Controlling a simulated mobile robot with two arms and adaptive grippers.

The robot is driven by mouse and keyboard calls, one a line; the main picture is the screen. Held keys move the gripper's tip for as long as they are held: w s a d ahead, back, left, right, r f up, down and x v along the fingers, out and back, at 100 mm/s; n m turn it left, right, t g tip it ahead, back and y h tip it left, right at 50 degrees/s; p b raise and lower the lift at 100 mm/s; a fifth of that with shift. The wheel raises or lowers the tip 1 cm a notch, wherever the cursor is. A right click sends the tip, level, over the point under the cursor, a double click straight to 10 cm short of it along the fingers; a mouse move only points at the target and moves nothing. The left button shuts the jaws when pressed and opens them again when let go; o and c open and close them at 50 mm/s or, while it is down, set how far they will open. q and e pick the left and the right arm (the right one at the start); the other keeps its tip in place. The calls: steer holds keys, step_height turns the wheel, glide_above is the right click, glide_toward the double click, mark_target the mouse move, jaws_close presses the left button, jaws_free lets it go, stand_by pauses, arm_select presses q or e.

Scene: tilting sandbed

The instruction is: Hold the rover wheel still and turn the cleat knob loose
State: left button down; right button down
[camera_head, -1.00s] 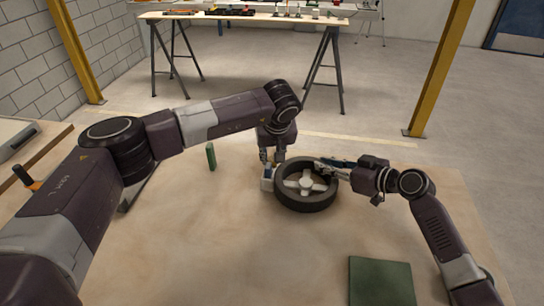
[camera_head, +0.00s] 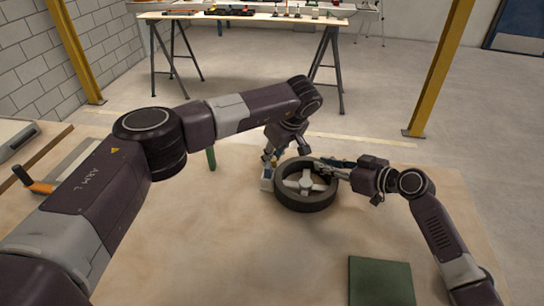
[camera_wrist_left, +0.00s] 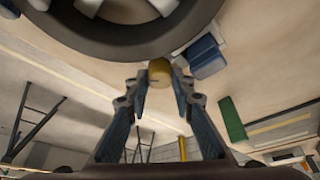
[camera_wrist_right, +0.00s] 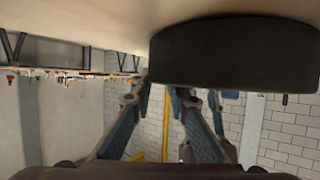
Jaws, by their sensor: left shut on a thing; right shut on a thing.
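The rover wheel (camera_head: 306,200) lies flat on the table, a dark tyre with a pale spoked hub. My right gripper (camera_head: 328,166) is shut on the wheel's far right rim; the tyre (camera_wrist_right: 235,55) fills the top of the right wrist view, where the exact contact is hard to see. My left gripper (camera_head: 272,160) comes down at the wheel's far left side. In the left wrist view its fingertips are shut on the round yellow cleat knob (camera_wrist_left: 159,70). A small white-and-blue block (camera_wrist_left: 205,57) is beside the knob, close to the tyre; it shows pale in the head view (camera_head: 266,184).
A green upright block (camera_head: 211,158) stands left of the wheel, partly behind my left arm. A flat green square (camera_head: 381,282) lies at front right. An orange-handled tool (camera_head: 38,187) is at far left. The table's front middle is clear.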

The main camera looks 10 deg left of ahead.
arm_select(q)
steer(key=shift+d, duration=0.15)
steer(key=c, duration=1.9)
jaws_free()
steer(key=shift+c, duration=0.2)
steer(key=shift+r, duration=0.15)
steer(key=v, duration=1.1)
steer(key=shift+d+r, duration=0.2)
steer(key=shift+r, duration=0.15)
steer(key=shift+o, duration=0.5)
